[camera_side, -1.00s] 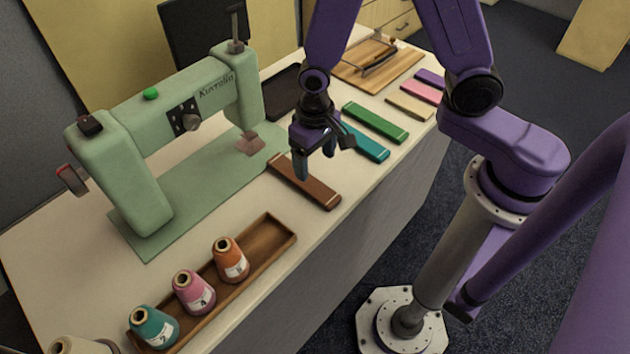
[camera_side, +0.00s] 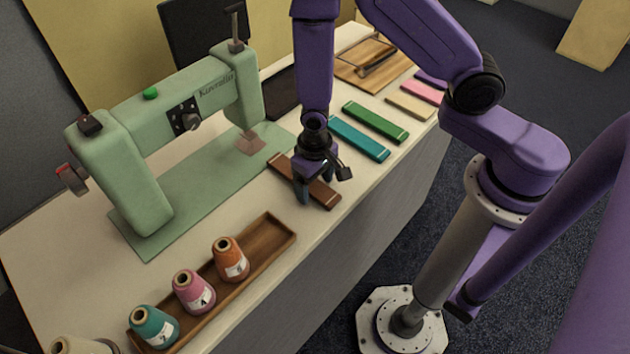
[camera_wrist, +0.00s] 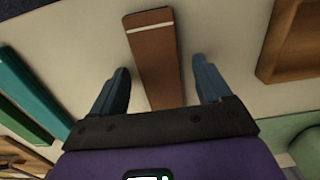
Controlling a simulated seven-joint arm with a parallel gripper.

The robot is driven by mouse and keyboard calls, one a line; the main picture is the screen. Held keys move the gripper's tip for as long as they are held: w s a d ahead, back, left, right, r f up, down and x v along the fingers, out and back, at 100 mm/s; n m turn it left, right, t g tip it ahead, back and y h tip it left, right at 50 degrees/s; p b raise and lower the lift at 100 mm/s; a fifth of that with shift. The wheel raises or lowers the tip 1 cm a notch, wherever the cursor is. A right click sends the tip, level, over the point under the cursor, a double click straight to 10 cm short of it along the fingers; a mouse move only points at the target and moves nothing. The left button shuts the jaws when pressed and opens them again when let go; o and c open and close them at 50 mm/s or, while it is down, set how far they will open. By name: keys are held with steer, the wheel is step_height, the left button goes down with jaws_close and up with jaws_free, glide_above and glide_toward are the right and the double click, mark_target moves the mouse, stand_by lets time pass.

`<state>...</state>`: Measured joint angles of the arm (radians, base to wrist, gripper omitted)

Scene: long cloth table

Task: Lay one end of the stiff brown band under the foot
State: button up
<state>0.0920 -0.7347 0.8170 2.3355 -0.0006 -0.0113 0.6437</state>
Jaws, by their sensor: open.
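The stiff brown band (camera_side: 326,197) lies flat on the table in front of the sewing machine, beside its green base plate. In the wrist view the brown band (camera_wrist: 153,60) runs between my two fingers, with a pale stripe near its far end. My gripper (camera_side: 316,192) is low over the band's middle, open, with one finger on each side and a gap to each edge in the wrist view (camera_wrist: 163,88). The presser foot (camera_side: 250,143) of the pale green sewing machine (camera_side: 150,122) is at the right end of its base. Part of the band is hidden behind my gripper.
Teal (camera_side: 357,139) and green (camera_side: 375,122) bands lie to the right, with beige and pink ones beyond. A wooden tray (camera_side: 285,238) with thread cones stands at the front left. A board with a tool (camera_side: 350,75) lies at the back.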

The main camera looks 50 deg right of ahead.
mark_target(279, 160)
steer(key=c, duration=1.1)
steer(key=shift+w, duration=5.75)
steer(key=shift+c, duration=0.2)
steer(key=o, duration=1.1)
step_height(279, 160, up, 17)
steer(key=shift+r, duration=0.2)
